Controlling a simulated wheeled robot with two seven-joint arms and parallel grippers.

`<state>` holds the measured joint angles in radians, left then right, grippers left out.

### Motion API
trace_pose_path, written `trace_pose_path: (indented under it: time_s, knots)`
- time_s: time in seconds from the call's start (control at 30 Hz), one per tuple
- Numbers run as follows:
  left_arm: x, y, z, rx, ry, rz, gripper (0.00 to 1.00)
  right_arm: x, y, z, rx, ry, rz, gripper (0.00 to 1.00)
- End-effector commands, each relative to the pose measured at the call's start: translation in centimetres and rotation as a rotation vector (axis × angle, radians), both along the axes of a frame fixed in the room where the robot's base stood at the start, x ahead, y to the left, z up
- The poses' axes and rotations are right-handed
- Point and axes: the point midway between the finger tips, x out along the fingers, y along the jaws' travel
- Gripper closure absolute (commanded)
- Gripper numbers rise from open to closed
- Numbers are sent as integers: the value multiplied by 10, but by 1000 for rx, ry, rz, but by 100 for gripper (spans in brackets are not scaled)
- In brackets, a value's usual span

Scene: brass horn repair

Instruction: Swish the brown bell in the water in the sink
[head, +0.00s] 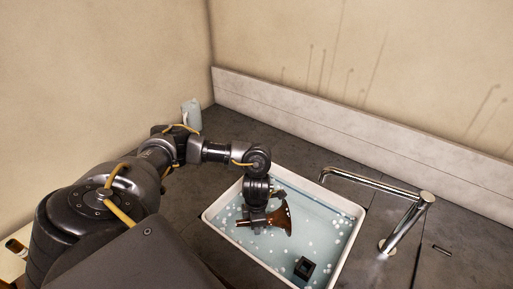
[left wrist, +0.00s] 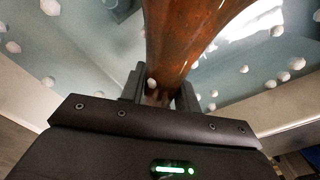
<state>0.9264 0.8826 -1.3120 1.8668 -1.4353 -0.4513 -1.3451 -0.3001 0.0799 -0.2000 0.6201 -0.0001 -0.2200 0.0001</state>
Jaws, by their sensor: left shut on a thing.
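The brown bell (head: 284,219) is held by my left gripper (head: 258,222) over the sink (head: 213,222), lying roughly sideways with its flared end to the right. The gripper is shut on the bell's narrow end. In the left wrist view the brown bell (left wrist: 180,40) runs up from between the two fingers of the left gripper (left wrist: 160,92). The bluish water (head: 328,226) with white suds lies in the sink, below and around the bell. I cannot tell whether the bell touches the water. My right gripper is not in view.
A chrome faucet (head: 402,222) stands right of the sink, its spout reaching over the basin. A small dark block (head: 304,267) is in the sink near the front. A pale container (head: 191,114) stands at the back left corner. A light backsplash (head: 350,130) runs behind the dark counter.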

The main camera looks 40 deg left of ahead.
Motion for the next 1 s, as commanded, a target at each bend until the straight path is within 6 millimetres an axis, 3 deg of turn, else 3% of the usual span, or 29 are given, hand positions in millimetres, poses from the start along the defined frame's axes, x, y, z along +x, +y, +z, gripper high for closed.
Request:
trace_pose_path:
  time_s: [0.03, 0.8, 1.0]
  knots:
    - [0, 0, 13, -1, -1, 0, 96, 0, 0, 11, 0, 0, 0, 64]
    - [1, 0, 112, -1, -2, 0, 96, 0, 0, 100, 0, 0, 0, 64]
    - [2, 0, 134, -1, -4, -2, 96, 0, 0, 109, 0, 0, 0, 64]
